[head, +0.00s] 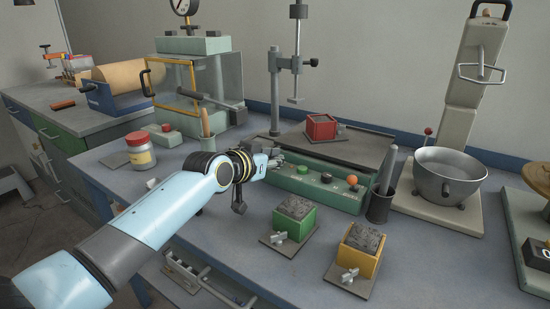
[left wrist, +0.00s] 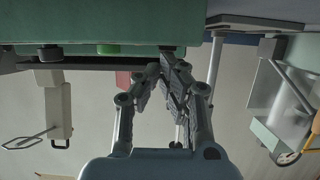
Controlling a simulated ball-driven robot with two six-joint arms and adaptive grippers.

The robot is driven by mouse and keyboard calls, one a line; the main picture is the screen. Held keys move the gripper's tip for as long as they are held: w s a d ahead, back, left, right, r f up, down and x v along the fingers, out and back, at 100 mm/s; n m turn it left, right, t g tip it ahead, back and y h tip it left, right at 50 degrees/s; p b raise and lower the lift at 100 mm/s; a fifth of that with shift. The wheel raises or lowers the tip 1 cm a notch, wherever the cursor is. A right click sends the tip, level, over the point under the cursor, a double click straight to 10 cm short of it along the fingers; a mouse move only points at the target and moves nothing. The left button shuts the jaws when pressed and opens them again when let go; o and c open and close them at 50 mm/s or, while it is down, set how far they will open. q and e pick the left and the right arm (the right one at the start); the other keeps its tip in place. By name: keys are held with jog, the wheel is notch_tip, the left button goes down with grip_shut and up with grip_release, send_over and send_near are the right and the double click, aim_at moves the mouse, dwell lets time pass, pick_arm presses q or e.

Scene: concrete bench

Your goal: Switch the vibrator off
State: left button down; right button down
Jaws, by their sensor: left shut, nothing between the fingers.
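The vibrator is a green bench unit with a dark flat plate (head: 345,150) on top and a sloped green front panel (head: 290,181). The panel carries a green button (head: 302,168), a dark knob (head: 327,178) and an orange knob (head: 352,180). A red cube mould (head: 321,127) stands on the plate. My left gripper (head: 277,158) is shut and empty at the panel's left end. In the left wrist view its closed fingers (left wrist: 166,76) point at the panel (left wrist: 140,30), beside the green button (left wrist: 110,49). Whether they touch it I cannot tell. My right gripper is out of view.
A green mould (head: 295,218) and a yellow mould (head: 360,250), both filled with grey material, stand in front. A dark cup (head: 380,205) with a tool stands by the panel's right end. A mixer bowl (head: 450,178) is further right, a lidded jar (head: 140,152) left.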

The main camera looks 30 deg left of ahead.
pick_arm(q)
jog(key=shift+w, duration=0.1)
jog(key=shift+w+r, duration=0.4)
jog(key=shift+w, duration=0.2)
jog(key=shift+r, duration=0.1)
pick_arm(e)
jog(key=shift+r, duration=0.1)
